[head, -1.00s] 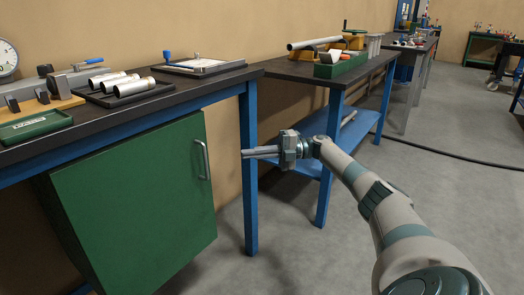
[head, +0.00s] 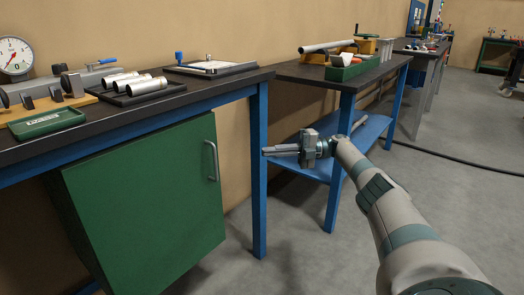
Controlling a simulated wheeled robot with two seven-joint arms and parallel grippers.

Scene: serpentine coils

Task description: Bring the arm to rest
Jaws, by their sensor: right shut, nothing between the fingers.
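My right arm (head: 395,215) comes in from the lower right and is held out in front of me. Its gripper (head: 268,151) points left, with the fingers together and nothing between them. In the picture, the fingertips overlap the blue front leg of the near bench, to the right of the green cabinet door and its handle; I cannot tell how far apart they are in depth. My left gripper does not show.
The near bench (head: 225,88) carries a gauge (head: 15,55), metal cylinders (head: 147,86) on a black tray and a green tray (head: 46,122). A green cabinet (head: 145,205) hangs below. A second bench (head: 300,72) stands behind.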

